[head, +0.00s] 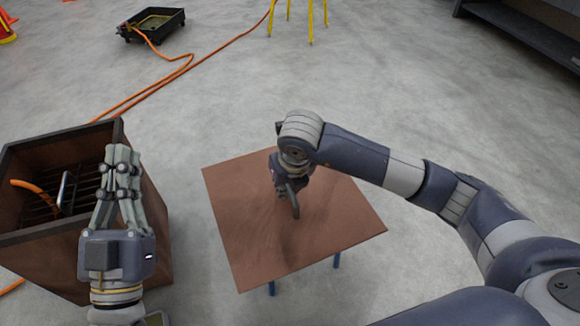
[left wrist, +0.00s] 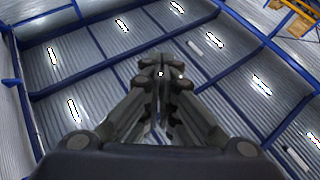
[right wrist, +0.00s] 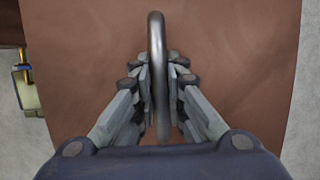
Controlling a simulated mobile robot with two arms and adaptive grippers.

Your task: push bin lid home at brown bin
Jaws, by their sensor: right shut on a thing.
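The brown bin (head: 150,230) stands open at the left, with a dark grille, a metal loop and an orange hose end inside. The flat brown lid (head: 225,220) is apart from the bin, to its right; blue legs show under its near edge. I cannot tell if it rests on them. My right gripper (head: 288,188) is above the lid, shut on its curved metal handle (right wrist: 157,35). In the right wrist view the lid (right wrist: 230,60) fills most of the picture. My left gripper (head: 122,155) is shut and empty, pointing up, in front of part of the bin. Its fingertips (left wrist: 161,75) meet in the left wrist view.
An orange hose (head: 190,72) runs over the floor behind the bin to a black tray (head: 150,22). Yellow legs (head: 310,20) stand at the back, a dark bench (head: 520,30) at the back right. The floor between is clear.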

